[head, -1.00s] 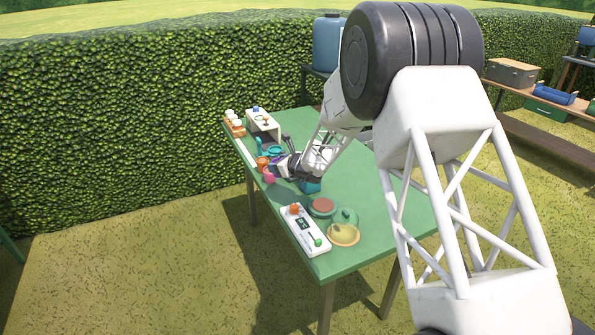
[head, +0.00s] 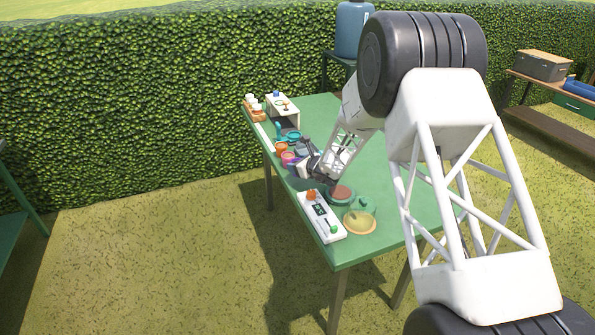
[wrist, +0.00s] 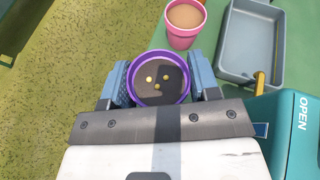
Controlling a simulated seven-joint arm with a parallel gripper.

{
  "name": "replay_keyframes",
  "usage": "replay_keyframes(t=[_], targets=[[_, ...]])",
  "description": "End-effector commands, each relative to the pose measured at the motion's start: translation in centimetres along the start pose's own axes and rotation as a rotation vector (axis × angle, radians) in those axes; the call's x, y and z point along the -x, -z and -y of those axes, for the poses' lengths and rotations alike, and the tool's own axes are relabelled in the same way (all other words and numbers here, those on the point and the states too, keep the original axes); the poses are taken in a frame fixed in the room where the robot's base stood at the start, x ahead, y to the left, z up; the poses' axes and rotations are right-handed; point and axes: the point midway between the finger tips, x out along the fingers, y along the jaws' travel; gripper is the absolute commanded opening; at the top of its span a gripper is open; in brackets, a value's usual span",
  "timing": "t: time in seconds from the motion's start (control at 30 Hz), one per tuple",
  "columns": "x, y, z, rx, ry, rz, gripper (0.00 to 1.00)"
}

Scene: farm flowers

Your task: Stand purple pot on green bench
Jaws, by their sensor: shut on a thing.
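The purple pot (wrist: 133,76) is between my gripper's two blue fingers in the wrist view. It holds dark soil with three yellow seeds and looks upright. My gripper (wrist: 160,85) is shut on it. In the head view my gripper (head: 303,168) is at the left edge of the green table, and the pot is small and partly hidden there. Grass shows beside the pot in the wrist view; its height above the table is unclear. A second green bench (head: 18,205) is partly in view at the head view's left edge.
A pink pot (wrist: 181,40) and a grey tray (wrist: 228,50) are close by the held pot. A teal box marked OPEN (wrist: 295,125) is at lower right. A white panel (head: 322,217) and dishes are along the table (head: 375,250). Open grass lies between table and bench.

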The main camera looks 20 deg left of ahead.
Motion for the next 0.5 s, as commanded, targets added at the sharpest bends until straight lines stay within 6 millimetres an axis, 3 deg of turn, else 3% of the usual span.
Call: replay_keyframes(t=[0.2, 0.5], targets=[[-0.9, 2.2, -0.3, 0.000, -0.001, -0.002, 0.31], [-1.1, 2.6, -0.4, 0.001, 0.000, 0.000, 0.31]])
